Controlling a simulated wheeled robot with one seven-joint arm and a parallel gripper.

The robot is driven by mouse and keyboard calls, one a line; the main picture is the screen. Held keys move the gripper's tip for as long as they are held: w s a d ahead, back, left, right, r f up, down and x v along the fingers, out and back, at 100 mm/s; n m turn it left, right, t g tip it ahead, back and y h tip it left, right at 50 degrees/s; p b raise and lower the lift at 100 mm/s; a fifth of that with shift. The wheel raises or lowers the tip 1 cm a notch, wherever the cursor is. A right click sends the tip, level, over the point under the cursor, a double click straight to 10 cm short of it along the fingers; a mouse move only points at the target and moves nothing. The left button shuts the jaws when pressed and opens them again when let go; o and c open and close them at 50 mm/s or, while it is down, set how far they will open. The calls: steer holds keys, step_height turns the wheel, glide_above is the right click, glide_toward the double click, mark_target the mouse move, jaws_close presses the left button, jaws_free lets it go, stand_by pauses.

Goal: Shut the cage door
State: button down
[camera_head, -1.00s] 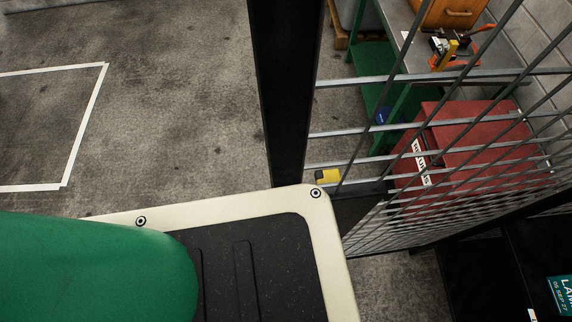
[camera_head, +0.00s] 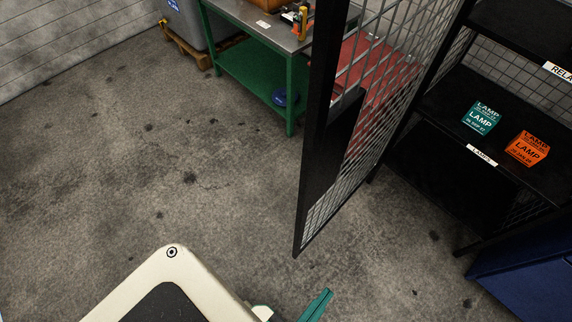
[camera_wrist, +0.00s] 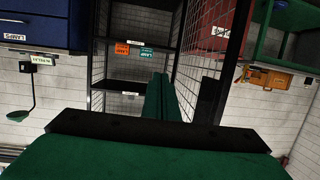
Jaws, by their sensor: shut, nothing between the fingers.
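The cage door (camera_head: 345,130), a wire mesh panel in a black frame with a black plate at its free edge, stands open into the room. Its far edge is by the shelf bay. My gripper (camera_wrist: 162,98) shows in the wrist view with its green fingers together and nothing between them. The door's mesh (camera_wrist: 200,45) is just right of the fingers in that view, and I see no clear contact. In the head view only a teal finger part (camera_head: 318,304) shows at the bottom edge, below the door's lower corner and apart from it in the picture.
Black shelves (camera_head: 440,100) behind the door hold a teal lamp box (camera_head: 481,118) and an orange lamp box (camera_head: 527,149). A blue cabinet (camera_head: 525,270) stands at lower right. A green workbench (camera_head: 250,75) and a red case (camera_head: 362,60) are behind the door. Floor at left is clear.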

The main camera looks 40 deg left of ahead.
steer(key=w+a+f+n+g+y, duration=0.15)
steer(key=w+a+f+n, duration=0.35)
steer(key=a, duration=0.9)
steer(key=w+a+f+n+g+h, duration=0.1)
steer(key=w+a+f+n+g, duration=0.15)
steer(key=a+f, duration=0.7)
steer(key=w+a+r+n+t+h, duration=0.1)
steer(key=w+a+r+n+h, duration=0.3)
steer(key=a+r, duration=0.75)
step_height(320, 180, up, 14)
steer(key=n+t+h, duration=0.1)
steer(key=t+h, duration=0.3)
steer(key=h, duration=0.1)
steer(key=w+d, duration=0.7)
steer(key=d, duration=0.1)
steer(key=shift+w+f, duration=0.15)
